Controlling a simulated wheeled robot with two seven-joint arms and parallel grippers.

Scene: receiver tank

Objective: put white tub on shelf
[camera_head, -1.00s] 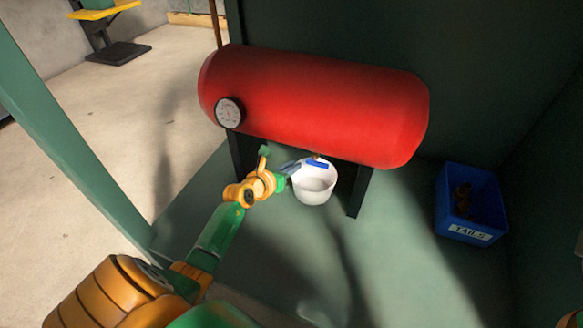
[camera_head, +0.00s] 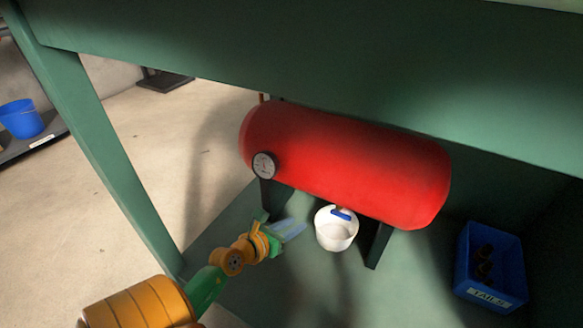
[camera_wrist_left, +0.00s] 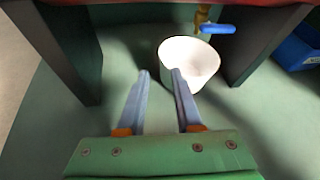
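The white tub (camera_head: 336,236) stands upright on the green surface (camera_head: 300,290) below the red tank, between its black legs. It also shows in the left wrist view (camera_wrist_left: 196,66), under the brass valve (camera_wrist_left: 201,20) with a blue handle. My left gripper (camera_head: 296,228) is open and empty, low on the tub's left, with a small gap in the head view. In the left wrist view my left gripper (camera_wrist_left: 160,80) has its right fingertip overlapping the tub's left edge. My right gripper is not in view. I cannot tell which surface is the shelf.
The red tank (camera_head: 350,160) with a round gauge (camera_head: 264,165) is close above the gripper. A blue bin (camera_head: 490,268) with dark pieces stands at the right. A green post (camera_head: 100,150) and beam (camera_head: 300,60) frame the space. A blue bucket (camera_head: 20,119) is far left.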

